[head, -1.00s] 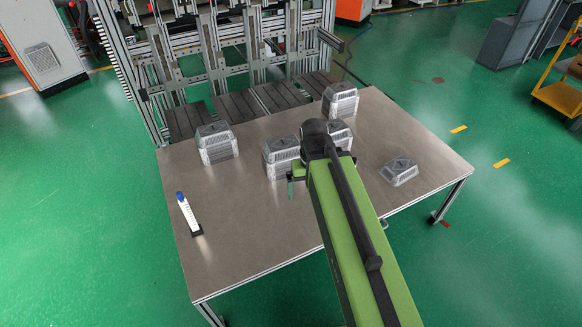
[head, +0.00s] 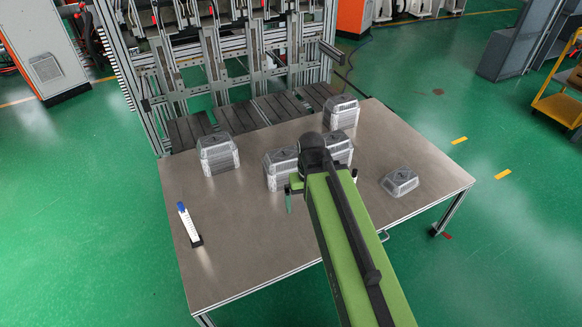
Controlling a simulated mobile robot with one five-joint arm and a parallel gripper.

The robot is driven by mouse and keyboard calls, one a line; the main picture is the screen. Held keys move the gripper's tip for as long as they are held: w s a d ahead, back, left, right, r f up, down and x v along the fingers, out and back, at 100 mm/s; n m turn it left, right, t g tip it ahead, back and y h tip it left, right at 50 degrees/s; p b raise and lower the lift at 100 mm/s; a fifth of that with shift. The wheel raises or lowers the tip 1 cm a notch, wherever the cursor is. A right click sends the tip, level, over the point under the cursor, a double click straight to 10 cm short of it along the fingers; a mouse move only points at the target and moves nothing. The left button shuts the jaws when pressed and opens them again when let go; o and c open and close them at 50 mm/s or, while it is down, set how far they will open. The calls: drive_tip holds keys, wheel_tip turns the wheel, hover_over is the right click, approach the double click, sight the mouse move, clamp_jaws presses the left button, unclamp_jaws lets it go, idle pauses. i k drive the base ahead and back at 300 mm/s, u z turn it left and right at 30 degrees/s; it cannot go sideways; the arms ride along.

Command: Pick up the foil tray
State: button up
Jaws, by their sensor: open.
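Several stacks of silver foil trays stand on a grey table (head: 235,250). One stack (head: 218,157) is at the left, one (head: 341,112) at the back right. Two more are near the middle: a left one (head: 281,170) and a right one (head: 341,148), the latter partly hidden by my arm. A lower foil tray (head: 400,182) lies apart at the right; I cannot tell whether it is a single tray. My gripper (head: 320,187) is open near the two middle stacks, mostly hidden behind my green arm. One finger shows at its left, beside the middle-left stack; contact is unclear.
A metal frame (head: 235,75) with dark slatted platforms stands behind the table. The left front tabletop is clear. A yellow cart (head: 562,104) is far right.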

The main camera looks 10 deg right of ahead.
sight(398, 183)
drive_tip(key=u, duration=4.8)
drive_tip(key=i, duration=0.1)
drive_tip(key=z, duration=3)
drive_tip(key=k, duration=0.15)
drive_tip(key=u, duration=2.05)
drive_tip(key=k, duration=2.6)
drive_tip(key=z, duration=0.95)
drive_tip(key=k, duration=1.35)
drive_tip(key=z, duration=0.15)
